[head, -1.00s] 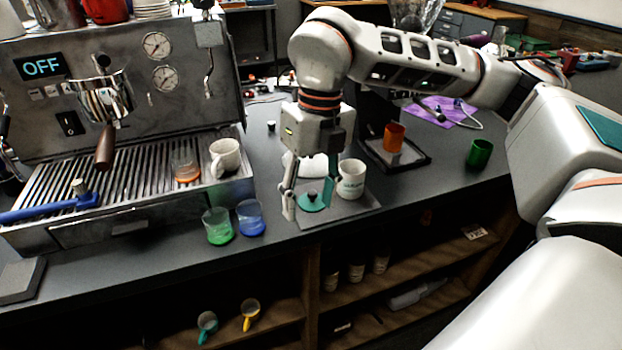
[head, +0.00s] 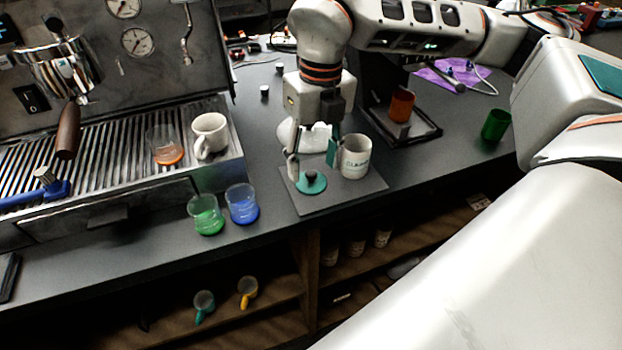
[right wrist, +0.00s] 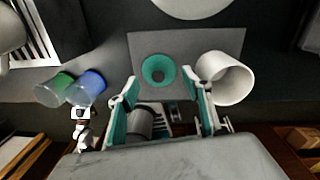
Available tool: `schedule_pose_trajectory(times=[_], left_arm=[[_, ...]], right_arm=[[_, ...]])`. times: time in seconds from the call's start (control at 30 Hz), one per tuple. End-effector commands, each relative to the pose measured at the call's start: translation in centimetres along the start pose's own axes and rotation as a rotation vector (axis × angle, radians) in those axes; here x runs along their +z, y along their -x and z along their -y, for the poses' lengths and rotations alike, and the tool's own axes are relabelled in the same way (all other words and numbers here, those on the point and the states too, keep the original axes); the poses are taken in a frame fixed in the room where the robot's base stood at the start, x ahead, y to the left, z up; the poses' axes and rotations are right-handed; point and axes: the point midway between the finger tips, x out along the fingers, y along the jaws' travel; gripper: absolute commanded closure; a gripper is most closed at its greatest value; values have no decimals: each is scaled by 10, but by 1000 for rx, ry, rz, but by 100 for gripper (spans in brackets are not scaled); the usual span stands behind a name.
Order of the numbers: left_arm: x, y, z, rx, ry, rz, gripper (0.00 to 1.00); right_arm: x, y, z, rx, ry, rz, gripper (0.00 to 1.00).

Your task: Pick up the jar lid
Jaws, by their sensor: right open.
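The jar lid, a teal disc with a dark knob (head: 311,182), lies flat on a grey mat (head: 345,201) near the counter's front edge. It also shows in the right wrist view as a teal ring with a dark centre (right wrist: 157,70). My right gripper (head: 312,165) is open and empty, just behind and above the lid in the head view. In the right wrist view its two teal-padded fingers (right wrist: 165,88) are spread, with the lid ahead between them. I cannot tell the exact height gap. My left gripper is not in view.
A white mug (head: 356,158) stands on the mat right beside the lid. Green (head: 206,216) and blue (head: 242,204) glasses stand to the left, before the espresso machine (head: 120,222). An orange cup (head: 401,104) stands on a black tray at the back right.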

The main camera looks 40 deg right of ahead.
Motion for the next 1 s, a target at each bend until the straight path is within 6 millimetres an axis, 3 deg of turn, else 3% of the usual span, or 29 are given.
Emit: schedule_pose_trajectory(times=[0.2, 0.47, 0.53, 0.63, 1.0], left_arm=[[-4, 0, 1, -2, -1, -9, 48], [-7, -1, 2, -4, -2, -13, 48], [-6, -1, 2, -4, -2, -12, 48], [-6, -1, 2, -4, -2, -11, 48], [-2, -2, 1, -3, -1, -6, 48]], right_arm=[[-1, -26, 0, 0, -1, -1, 51], [0, -28, 0, 1, -1, 0, 51], [0, -28, 0, 1, -1, 0, 67], [0, -28, 0, 0, -1, 0, 79], [-1, -29, 0, 0, 0, -3, 80]])
